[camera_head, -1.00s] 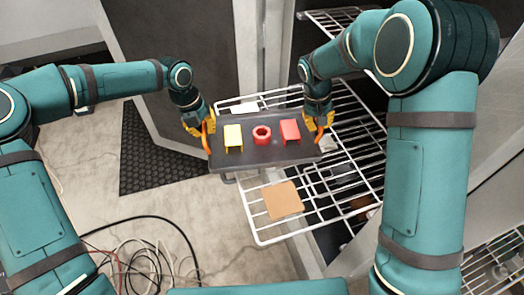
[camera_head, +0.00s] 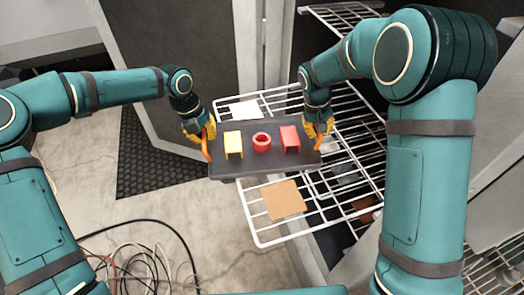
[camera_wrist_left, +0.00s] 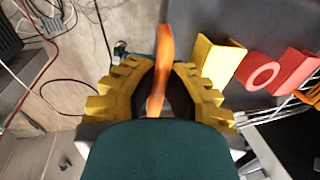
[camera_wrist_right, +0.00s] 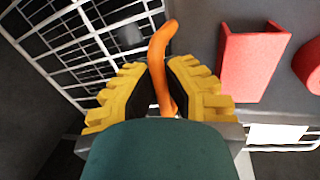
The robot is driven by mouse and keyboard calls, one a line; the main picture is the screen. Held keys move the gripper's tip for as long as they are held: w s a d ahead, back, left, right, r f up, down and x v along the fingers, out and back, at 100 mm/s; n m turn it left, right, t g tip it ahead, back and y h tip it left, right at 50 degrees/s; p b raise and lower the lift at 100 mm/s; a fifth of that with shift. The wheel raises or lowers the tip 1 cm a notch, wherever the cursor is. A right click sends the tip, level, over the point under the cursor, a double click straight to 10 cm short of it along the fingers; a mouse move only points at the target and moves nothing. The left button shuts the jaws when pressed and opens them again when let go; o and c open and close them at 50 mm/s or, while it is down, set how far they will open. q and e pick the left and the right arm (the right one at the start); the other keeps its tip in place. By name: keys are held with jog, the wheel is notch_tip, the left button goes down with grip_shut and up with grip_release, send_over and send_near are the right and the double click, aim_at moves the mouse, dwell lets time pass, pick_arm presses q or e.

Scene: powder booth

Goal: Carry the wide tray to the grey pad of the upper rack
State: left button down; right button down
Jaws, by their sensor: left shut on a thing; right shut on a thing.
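The wide tray (camera_head: 262,165) is a dark grey slab with an orange handle at each end. It carries a yellow bracket (camera_head: 233,144), a red ring (camera_head: 262,141) and a red bracket (camera_head: 290,138). My left gripper (camera_head: 205,138) is shut on the left handle (camera_wrist_left: 161,62). My right gripper (camera_head: 319,130) is shut on the right handle (camera_wrist_right: 160,65). The tray is held over the left part of the upper white wire rack (camera_head: 262,239), looking about level. I cannot make out a grey pad on this rack; the tray covers part of it.
A tan pad (camera_head: 283,200) lies on the upper rack in front of the tray, and a white pad (camera_head: 244,109) behind it. Pale and brown patches show below the wires. Loose cables (camera_head: 140,265) lie on the floor near a black mat (camera_head: 145,165). Cabinet walls flank the rack.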

pick_arm(q)
jog(key=shift+f, duration=0.25)
pick_arm(e)
jog(key=shift+f, duration=0.25)
pick_arm(q)
jog(key=c, duration=1.1)
grip_release()
pick_arm(e)
jog(key=c, duration=1.1)
grip_release()
jog(key=shift+c, duration=0.2)
pick_arm(q)
jog(key=shift+r, duration=0.1)
pick_arm(e)
jog(key=shift+r, duration=0.1)
pick_arm(q)
jog(key=r, duration=0.4)
jog(key=a+r, duration=0.1)
jog(key=r, duration=0.2)
jog(key=a+r, duration=0.1)
jog(key=r, duration=0.3)
jog(key=shift+s+a+r, duration=0.15)
jog(key=shift+a+r, duration=0.05)
jog(key=shift+r, duration=0.15)
pick_arm(e)
notch_tip(320, 180, up, 12)
jog(key=a, duration=0.2)
jog(key=shift+a, duration=0.15)
